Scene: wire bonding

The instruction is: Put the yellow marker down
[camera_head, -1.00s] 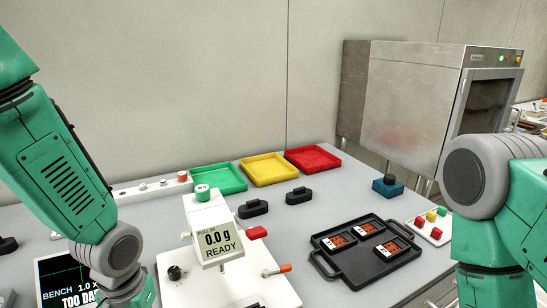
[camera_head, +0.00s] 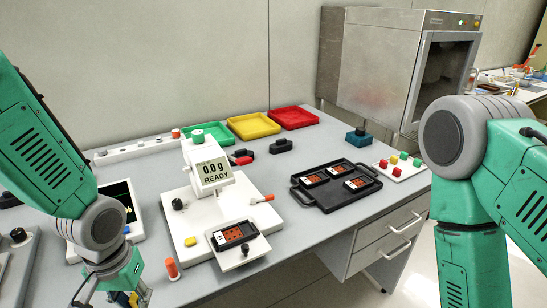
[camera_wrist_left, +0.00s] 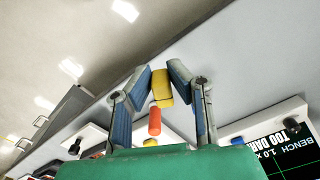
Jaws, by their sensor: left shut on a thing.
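My left gripper (camera_head: 132,298) is low at the table's near left edge, at the bottom of the head view. In the left wrist view, its two fingers (camera_wrist_left: 164,82) are closed on the yellow marker (camera_wrist_left: 162,88), which shows as a short yellow block between the fingertips. In the head view only a small bit of yellow shows at the fingers. Whether the marker touches the table is unclear. My right arm shows at the right, but its gripper is out of view.
An orange cylinder (camera_head: 172,268) stands just right of my left gripper. The white pull tester (camera_head: 212,172) stands beyond it, a dark screen panel (camera_head: 118,205) to its left. A black tray (camera_head: 336,186) lies right; green, yellow and red bins (camera_head: 293,117) stand behind.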

